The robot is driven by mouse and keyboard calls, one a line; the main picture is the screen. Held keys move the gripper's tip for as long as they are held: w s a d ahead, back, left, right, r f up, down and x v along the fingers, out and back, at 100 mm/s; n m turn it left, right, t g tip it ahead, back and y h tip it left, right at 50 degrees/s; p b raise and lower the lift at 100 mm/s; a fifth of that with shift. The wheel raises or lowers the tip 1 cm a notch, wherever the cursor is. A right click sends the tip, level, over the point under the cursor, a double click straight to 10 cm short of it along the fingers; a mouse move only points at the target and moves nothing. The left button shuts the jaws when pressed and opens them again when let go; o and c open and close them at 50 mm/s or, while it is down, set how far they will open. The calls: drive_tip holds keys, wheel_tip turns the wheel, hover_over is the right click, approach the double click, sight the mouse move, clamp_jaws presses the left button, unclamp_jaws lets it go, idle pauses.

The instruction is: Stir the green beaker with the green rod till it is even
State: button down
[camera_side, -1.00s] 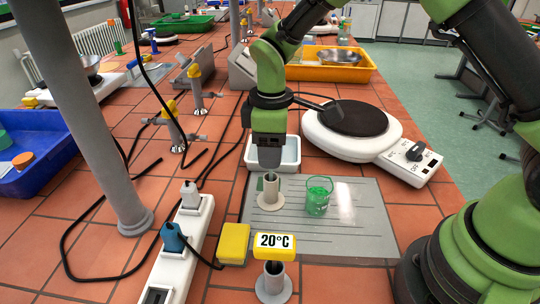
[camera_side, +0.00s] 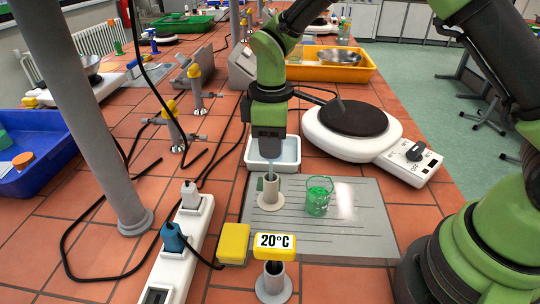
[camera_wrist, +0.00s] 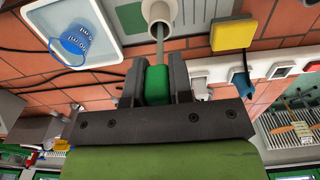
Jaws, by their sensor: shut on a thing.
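The green beaker (camera_side: 319,200) stands upright on the grey ribbed mat (camera_side: 350,225) in the side view, with uneven, speckled green contents. In the wrist view my gripper (camera_wrist: 157,85) is shut on the green grip of the rod (camera_wrist: 157,82). The rod's thin grey shaft runs into the holder's mouth (camera_wrist: 160,12); its lower end is hidden inside. The beaker is not identifiable in the wrist view.
A white tray (camera_side: 290,165) lies behind the holder; a blue-marked vessel (camera_wrist: 76,42) is in it. A hotplate (camera_side: 350,125) stands right, a power strip (camera_side: 185,240) left.

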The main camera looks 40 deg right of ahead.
drive_tip(key=shift+r, duration=3.45)
wheel_tip(320, 180, up, 8)
drive_tip(key=s+d+f+g, duration=0.2)
drive_tip(key=s+d, duration=0.4)
wheel_tip(320, 180, down, 13)
drive_tip(key=shift+f, duration=0.15)
idle(0.7)
drive_tip(key=shift+d, duration=0.2)
